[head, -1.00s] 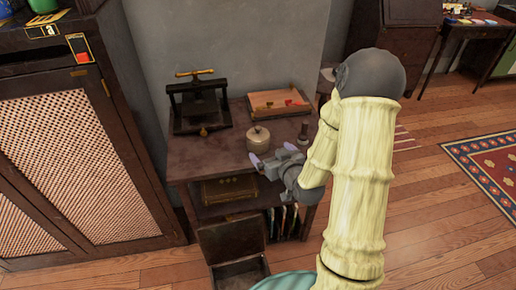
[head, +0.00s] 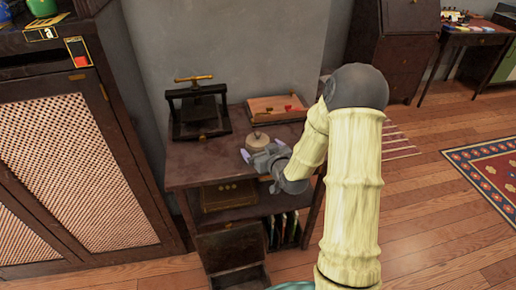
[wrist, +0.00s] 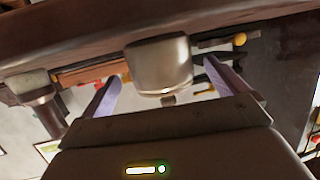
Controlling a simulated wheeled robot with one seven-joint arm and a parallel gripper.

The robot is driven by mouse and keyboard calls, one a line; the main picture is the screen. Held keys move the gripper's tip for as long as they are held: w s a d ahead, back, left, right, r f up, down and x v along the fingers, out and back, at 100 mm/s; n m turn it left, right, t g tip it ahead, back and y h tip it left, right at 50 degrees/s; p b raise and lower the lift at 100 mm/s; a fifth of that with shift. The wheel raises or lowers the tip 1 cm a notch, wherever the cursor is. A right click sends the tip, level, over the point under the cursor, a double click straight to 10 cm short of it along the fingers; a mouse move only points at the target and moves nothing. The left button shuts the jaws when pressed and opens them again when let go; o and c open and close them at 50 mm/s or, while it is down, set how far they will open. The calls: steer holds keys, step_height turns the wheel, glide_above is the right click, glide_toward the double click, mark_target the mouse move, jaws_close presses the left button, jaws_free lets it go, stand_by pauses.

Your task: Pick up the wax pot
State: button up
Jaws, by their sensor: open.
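The wrist view looks inverted. There the wax pot (wrist: 160,64) lies in the gap between the two spread fingertips of my gripper (wrist: 160,80), one to each side. I cannot tell whether either finger touches it.
A dark press (head: 200,108) stands left of the pot, and a shallow wooden tray (head: 276,108) lies behind it. A small stamp-like object (wrist: 35,88) stands beside the pot in the wrist view. An open box (head: 232,247) sits below the table. A cabinet (head: 60,170) is at left.

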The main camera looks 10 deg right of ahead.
steer(key=x, duration=0.3)
steer(key=shift+w+a+f, duration=0.15)
steer(key=shift+w, duration=0.2)
steer(key=shift+c, duration=0.5)
steer(key=c, duration=1.3)
steer(key=shift+o, duration=0.2)
step_height(320, 180, up, 10)
steer(key=shift+s+r+p, duration=0.1)
steer(key=shift+r+p, duration=0.05)
steer(key=shift+p, duration=0.7)
